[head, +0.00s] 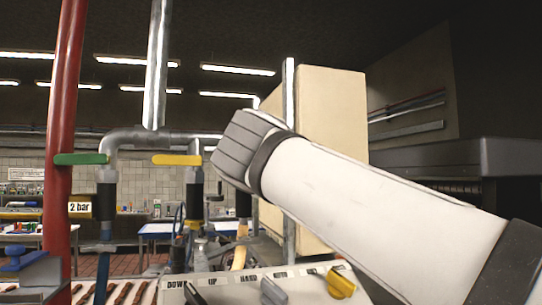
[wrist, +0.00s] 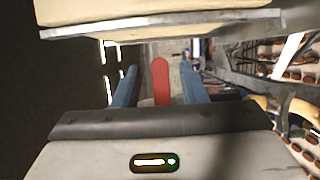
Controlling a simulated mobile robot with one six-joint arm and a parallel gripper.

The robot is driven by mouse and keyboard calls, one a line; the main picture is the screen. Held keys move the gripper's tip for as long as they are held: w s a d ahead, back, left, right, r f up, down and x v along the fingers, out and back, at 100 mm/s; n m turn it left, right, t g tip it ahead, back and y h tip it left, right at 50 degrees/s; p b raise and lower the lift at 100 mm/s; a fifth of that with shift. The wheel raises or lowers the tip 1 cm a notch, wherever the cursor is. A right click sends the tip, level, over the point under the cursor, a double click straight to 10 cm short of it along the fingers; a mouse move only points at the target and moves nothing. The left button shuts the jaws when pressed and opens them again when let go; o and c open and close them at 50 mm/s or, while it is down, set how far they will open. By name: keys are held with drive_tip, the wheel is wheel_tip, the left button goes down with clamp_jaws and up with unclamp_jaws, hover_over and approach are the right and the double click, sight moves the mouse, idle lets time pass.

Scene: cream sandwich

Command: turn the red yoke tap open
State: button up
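The red yoke tap's handle (wrist: 161,82) shows in the wrist view as a flat red bar with a rounded end, pointing away from my palm. My gripper (wrist: 160,72) is open, with one blue finger on each side of the handle. Dark gaps show between the handle and both fingers, and I cannot tell any contact. In the head view my white arm and grey wrist hide the red handle and my fingers. A dark valve body (head: 243,204) with a yellowish hose shows below my wrist.
A green handle (head: 80,159) and a yellow handle (head: 177,160) sit on neighbouring pipes to the left. A red vertical pipe (head: 63,120) stands further left. A large cream box (head: 330,110) stands close behind my wrist. A labelled lever panel (head: 235,290) lies below.

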drive_tip(key=w, duration=0.3)
drive_tip(key=shift+d+p, duration=0.15)
drive_tip(key=shift+p, duration=0.2)
drive_tip(key=shift+c, duration=0.4)
clamp_jaws()
